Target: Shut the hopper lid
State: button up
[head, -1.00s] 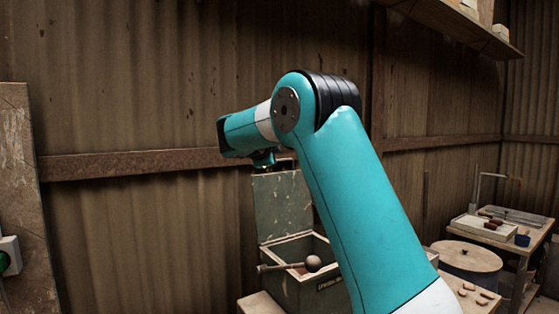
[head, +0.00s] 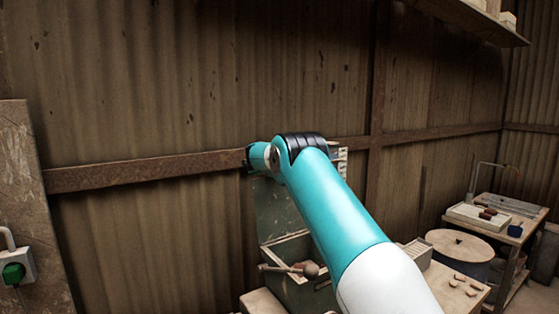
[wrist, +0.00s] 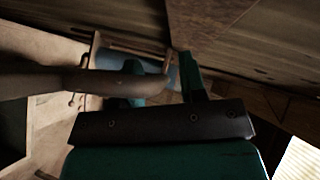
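The hopper (head: 322,296) is a grey-green box low in the middle of the head view, partly behind my arm. Its lid (head: 278,212) stands upright at the back, so the hopper is open. A wooden mallet (head: 309,270) lies across the hopper's top, its round head toward the right. In the head view my gripper is hidden behind my arm, near the lid's top. In the wrist view my gripper (wrist: 161,80) shows two teal fingers apart. A brown rounded bar reaches from the left across the near finger; I cannot tell what it is or whether it touches.
A round wooden-topped drum (head: 460,245) and a bench with a white tray (head: 478,216) stand at the right. A corrugated wall with a horizontal rail (head: 130,172) is close behind the lid.

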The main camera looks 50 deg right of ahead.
grip_shut()
